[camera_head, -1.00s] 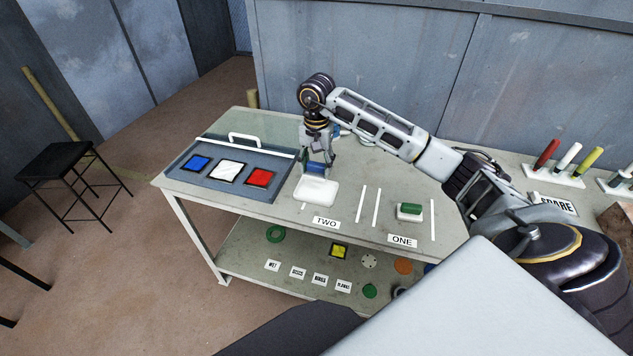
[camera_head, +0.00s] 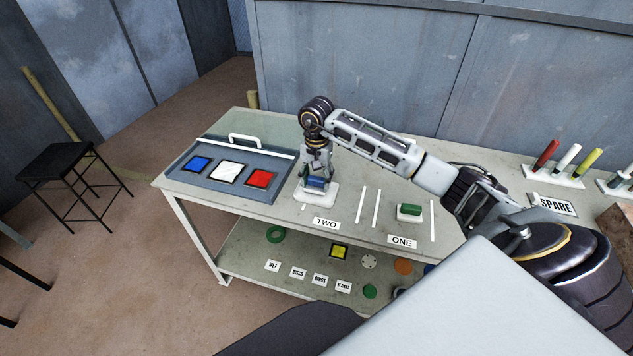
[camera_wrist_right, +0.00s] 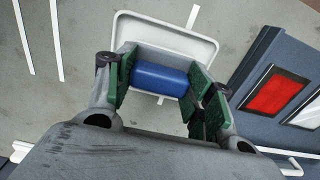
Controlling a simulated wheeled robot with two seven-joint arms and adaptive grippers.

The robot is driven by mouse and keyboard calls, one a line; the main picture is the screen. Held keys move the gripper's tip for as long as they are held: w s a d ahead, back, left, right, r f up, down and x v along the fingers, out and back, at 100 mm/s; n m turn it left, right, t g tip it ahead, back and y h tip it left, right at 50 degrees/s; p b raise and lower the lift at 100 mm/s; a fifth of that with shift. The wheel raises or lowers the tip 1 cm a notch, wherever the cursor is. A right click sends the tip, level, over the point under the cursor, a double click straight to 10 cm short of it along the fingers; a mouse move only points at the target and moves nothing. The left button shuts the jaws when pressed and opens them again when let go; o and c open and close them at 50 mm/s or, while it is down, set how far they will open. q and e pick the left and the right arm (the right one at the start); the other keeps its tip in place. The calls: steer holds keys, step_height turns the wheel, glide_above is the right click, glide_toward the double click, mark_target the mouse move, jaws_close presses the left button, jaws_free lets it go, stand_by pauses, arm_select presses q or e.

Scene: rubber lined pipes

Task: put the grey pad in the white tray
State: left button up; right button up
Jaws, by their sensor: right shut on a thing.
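My right gripper (camera_head: 316,178) is shut on a blue cylinder (camera_head: 316,184) and holds it low over a white tray (camera_head: 330,196) near the TWO label. In the right wrist view the blue cylinder (camera_wrist_right: 160,79) lies between the green-faced fingers of the gripper (camera_wrist_right: 162,85). The white tray (camera_wrist_right: 190,42) shows behind and around it. I cannot tell whether the cylinder touches the tray. I cannot make out a grey pad in either view. My left gripper is out of view.
A blue-grey panel (camera_head: 210,190) with blue, white and red squares lies left of the tray. A green block (camera_head: 410,209) sits on a white base by the ONE label (camera_head: 402,242). Coloured sticks stand at the right. The lower shelf holds several discs.

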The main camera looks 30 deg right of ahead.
steer(key=shift+f, duration=0.6)
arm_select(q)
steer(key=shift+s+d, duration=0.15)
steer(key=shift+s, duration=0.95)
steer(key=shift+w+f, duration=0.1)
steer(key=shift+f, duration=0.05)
arm_select(e)
steer(key=shift+f, duration=0.15)
